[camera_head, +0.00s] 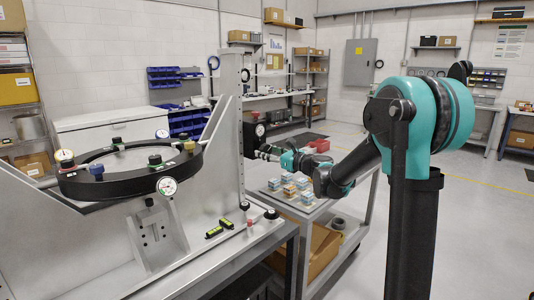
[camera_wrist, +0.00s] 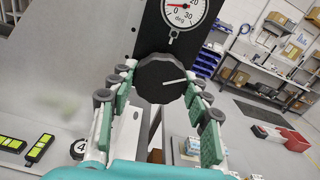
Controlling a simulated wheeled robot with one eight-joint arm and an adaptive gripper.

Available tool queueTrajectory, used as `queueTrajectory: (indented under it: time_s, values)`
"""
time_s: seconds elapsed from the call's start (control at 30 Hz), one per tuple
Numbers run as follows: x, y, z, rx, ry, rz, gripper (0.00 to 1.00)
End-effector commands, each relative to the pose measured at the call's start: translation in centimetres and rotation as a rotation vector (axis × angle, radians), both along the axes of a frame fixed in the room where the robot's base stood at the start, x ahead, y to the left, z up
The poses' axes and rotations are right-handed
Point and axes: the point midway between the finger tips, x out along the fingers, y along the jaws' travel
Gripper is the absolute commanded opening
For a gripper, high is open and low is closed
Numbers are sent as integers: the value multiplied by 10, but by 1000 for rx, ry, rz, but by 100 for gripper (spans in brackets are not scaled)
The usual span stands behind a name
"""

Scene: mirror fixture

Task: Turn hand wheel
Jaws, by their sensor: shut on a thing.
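The hand wheel (camera_wrist: 160,76) is a dark round knob with a white line pointing right and slightly up. It sits on a black plate (camera_wrist: 150,40) below a white dial (camera_wrist: 186,12) marked in degrees, whose red needle points left. My gripper (camera_wrist: 160,84) is shut on the wheel, with green-padded fingers on its left and right sides. In the head view my gripper (camera_head: 268,153) reaches the right side of the fixture's upright. The wheel is not clear there.
The mirror fixture's grey upright (camera_head: 230,130) stands left of my gripper, with a black ring mount (camera_head: 125,183) further left. A cart (camera_head: 350,200) carrying several small boxes stands below my arm. In the wrist view, a red-and-grey object (camera_wrist: 282,137) lies at right.

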Motion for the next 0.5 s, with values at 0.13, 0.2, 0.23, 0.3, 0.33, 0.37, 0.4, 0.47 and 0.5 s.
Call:
queueTrajectory:
  time_s: [0.13, 0.2, 0.23, 0.3, 0.33, 0.37, 0.4, 0.47, 0.5]
  values:
    - [0, 0, 0, -69, -88, 0, 19]
    - [0, 0, 0, -108, -139, 0, 19]
    - [0, 0, 0, -125, -161, 0, 19]
    - [0, 0, 0, -167, -214, 0, 19]
    - [0, 0, 0, -184, -236, 0, 19]
    - [0, 0, 0, -202, -259, 0, 19]
    - [0, 0, 0, -225, -289, 0, 19]
    - [0, 0, 0, -260, -334, 0, 19]
    - [0, 0, 0, -284, -364, 0, 19]
